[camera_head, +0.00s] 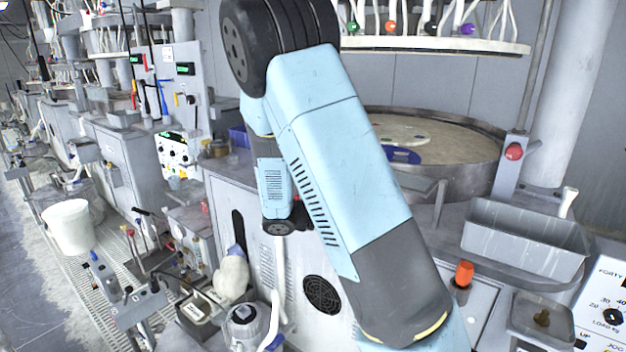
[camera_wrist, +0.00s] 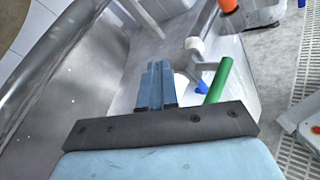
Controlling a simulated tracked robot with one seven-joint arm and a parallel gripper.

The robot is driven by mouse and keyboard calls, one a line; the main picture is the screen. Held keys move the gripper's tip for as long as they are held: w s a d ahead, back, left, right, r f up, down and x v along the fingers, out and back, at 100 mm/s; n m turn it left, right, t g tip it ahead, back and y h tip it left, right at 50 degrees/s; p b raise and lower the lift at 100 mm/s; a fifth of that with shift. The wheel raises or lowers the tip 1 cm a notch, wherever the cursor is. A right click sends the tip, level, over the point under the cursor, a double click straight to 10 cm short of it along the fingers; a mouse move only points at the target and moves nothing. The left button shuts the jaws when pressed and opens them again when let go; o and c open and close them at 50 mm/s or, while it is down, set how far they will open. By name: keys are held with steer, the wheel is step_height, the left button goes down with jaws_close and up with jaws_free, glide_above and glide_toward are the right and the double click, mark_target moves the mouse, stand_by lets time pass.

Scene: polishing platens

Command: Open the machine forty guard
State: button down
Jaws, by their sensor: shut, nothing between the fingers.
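The panel with the word FORTY (camera_head: 610,272) is at the right edge of the head view. Beside it stands a machine with a round platen (camera_head: 455,150) inside a curved metal rim (camera_head: 470,175). I cannot tell for sure which part is the guard. A curved metal wall (camera_wrist: 62,75) fills the left of the wrist view. My gripper (camera_wrist: 155,68) is shut and empty, its blue fingers together over a pale grey surface. A thin grey bar (camera_wrist: 141,18) lies ahead of the tips. My arm hides part of the machine in the head view.
In the wrist view, a green cylinder (camera_wrist: 219,80) and a white-and-blue bottle (camera_wrist: 190,65) are right of the fingers. A red button (camera_head: 514,151) on a post, an orange-topped object (camera_head: 464,274) and a grey tray (camera_head: 525,240) are at the right. A white bucket (camera_head: 68,226) stands left.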

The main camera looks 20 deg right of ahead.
steer(key=w+a+f+n+t+h, duration=0.3)
steer(key=w+a+n+t, duration=0.35)
steer(key=n+t, duration=0.2)
steer(key=w+a+f+n+t+h, duration=0.3)
steer(key=w+a+n+t, duration=0.35)
steer(key=t, duration=0.35)
steer(key=x, duration=0.9)
steer(key=shift+w+r, duration=0.1)
steer(key=shift+r, duration=0.15)
steer(key=shift+w+d+r, duration=0.1)
steer(key=shift+w+r, duration=0.05)
steer(key=shift+r, duration=2)
steer(key=shift+r+y, duration=0.1)
steer(key=shift+y, duration=0.2)
